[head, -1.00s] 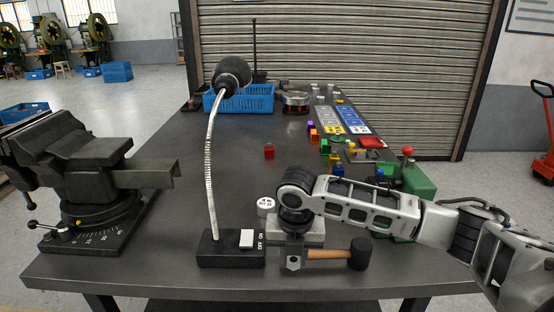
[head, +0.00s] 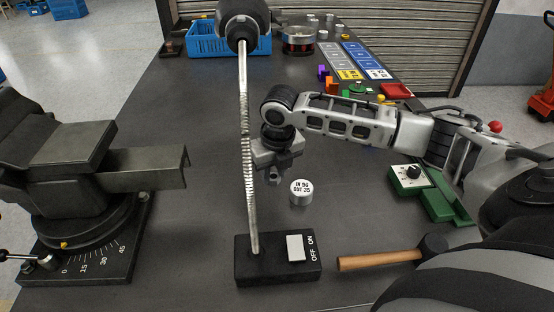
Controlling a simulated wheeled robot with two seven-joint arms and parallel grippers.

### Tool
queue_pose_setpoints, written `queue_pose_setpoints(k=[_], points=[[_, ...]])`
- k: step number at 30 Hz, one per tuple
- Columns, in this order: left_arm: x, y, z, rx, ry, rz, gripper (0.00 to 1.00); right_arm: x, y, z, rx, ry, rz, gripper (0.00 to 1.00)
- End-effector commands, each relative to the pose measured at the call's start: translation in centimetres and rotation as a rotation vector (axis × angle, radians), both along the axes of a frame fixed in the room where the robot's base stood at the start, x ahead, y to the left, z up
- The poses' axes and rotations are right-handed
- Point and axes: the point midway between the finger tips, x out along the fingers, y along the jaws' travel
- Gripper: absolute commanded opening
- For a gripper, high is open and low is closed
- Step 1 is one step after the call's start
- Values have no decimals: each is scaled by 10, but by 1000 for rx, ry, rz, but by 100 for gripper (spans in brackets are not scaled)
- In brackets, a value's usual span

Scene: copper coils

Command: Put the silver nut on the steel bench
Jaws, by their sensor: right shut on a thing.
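My right gripper (head: 274,178) points down over the middle of the steel bench (head: 205,215), behind the flexible lamp neck as the picture runs. It is shut on a small grey thing at its fingertips, which looks like the silver nut; the fingers hide most of it. I cannot tell whether it touches the bench top. My left gripper is not in view.
A labelled silver cylinder (head: 301,192) stands just right of the gripper. The lamp base (head: 277,262) and a hammer (head: 382,260) are in front, a vise (head: 80,190) left, a green box (head: 425,193) right. A blue crate (head: 215,42) is behind.

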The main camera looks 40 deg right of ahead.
Motion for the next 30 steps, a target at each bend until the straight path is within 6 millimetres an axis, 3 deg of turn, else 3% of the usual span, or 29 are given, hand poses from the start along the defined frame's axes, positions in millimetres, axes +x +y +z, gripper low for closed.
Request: queue_pose_setpoints(k=[3, 16, 27, 28, 30], points=[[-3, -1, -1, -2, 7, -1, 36, -1, 0, -20, 0, 1, 0, 4], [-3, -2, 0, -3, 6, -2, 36, 0, 0, -65, 0, 1, -1, 4], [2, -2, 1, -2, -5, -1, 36, 0, 0, -70, 0, -2, 0, 4], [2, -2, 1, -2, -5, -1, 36, 0, 0, -69, 0, -2, 0, 35], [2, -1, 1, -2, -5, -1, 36, 0, 0, -69, 0, -2, 0, 36]])
